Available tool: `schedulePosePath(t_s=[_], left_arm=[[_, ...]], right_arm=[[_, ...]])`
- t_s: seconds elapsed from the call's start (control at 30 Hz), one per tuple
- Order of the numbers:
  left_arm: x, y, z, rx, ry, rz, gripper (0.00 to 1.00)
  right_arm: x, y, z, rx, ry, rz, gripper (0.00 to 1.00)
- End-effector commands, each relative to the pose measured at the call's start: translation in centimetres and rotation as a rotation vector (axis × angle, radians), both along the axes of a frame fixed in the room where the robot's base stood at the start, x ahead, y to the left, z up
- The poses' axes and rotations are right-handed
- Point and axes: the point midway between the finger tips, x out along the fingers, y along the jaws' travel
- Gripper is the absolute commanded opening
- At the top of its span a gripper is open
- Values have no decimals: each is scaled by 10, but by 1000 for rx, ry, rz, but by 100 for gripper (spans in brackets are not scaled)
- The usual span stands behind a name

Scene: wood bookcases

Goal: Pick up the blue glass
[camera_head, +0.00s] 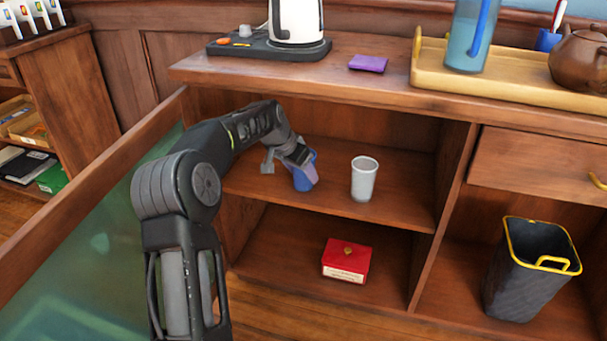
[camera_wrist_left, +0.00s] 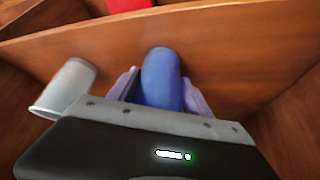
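The blue glass (camera_head: 301,183) is on the upper shelf of the open cabinet, left of a pale grey cup. My left gripper (camera_head: 303,168) reaches in from the left and has its fingers on both sides of the glass. In the left wrist view the blue glass (camera_wrist_left: 162,78) fills the space between the two fingers, which look shut on it. I see no clear gap under the glass, and its base is partly hard to make out. My right gripper is in neither view.
The grey cup (camera_head: 364,178) stands close to the right of the glass; it also shows in the left wrist view (camera_wrist_left: 64,88). A red box (camera_head: 346,261) sits on the lower shelf. The countertop (camera_head: 345,80) overhangs my arm. An open glass door (camera_head: 90,235) is at left.

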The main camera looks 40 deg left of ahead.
Motion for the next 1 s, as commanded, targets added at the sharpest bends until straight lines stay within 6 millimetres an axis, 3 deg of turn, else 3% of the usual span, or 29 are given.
schedulePosePath(t_s=[0.57, 1.0], left_arm=[[0, 0, 0, 0, 0, 0, 8], [0, 0, 8, 1, -2, 0, 7]], right_arm=[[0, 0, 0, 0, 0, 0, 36], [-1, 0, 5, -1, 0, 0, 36]])
